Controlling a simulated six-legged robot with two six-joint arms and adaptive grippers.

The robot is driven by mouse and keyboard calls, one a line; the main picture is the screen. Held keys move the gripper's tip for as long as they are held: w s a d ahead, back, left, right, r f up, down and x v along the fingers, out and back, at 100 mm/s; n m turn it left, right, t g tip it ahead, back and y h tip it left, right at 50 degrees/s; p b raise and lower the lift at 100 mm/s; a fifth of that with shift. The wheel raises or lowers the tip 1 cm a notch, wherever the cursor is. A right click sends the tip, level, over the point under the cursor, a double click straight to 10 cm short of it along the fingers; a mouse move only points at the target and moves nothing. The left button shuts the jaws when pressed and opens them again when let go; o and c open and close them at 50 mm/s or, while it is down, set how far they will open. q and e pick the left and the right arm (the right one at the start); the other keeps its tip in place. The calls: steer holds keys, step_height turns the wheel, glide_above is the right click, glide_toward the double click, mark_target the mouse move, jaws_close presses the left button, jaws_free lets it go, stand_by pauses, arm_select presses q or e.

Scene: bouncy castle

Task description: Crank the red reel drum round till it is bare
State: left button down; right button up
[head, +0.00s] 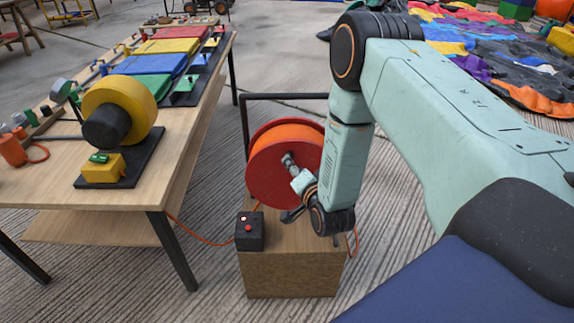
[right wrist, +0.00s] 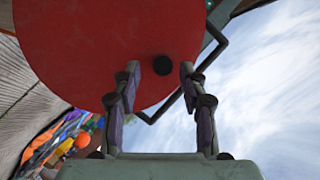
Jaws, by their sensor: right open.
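The red reel drum (head: 268,178) stands on a wooden box, with orange cable (head: 292,133) wound thick between its flanges. My right gripper (head: 289,162) is in front of the near flange, partly hidden by its own wrist. In the right wrist view the red flange (right wrist: 70,50) fills the upper left. A black knob (right wrist: 160,65) shows between the two spread fingertips of the right gripper (right wrist: 160,78), with gaps on both sides. I cannot tell how deep the knob sits between them. My left gripper is out of view.
A dark frame (head: 285,96) rises behind the drum. A wooden table (head: 130,212) with a yellow blower (head: 138,103) and coloured mats stands left. Crumpled coloured fabric (head: 490,50) lies back right.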

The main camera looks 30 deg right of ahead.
steer(key=shift+b+x, duration=0.4)
steer(key=shift+x, duration=1.65)
steer(key=shift+a, duration=0.15)
steer(key=shift+c, duration=0.3)
jaws_close()
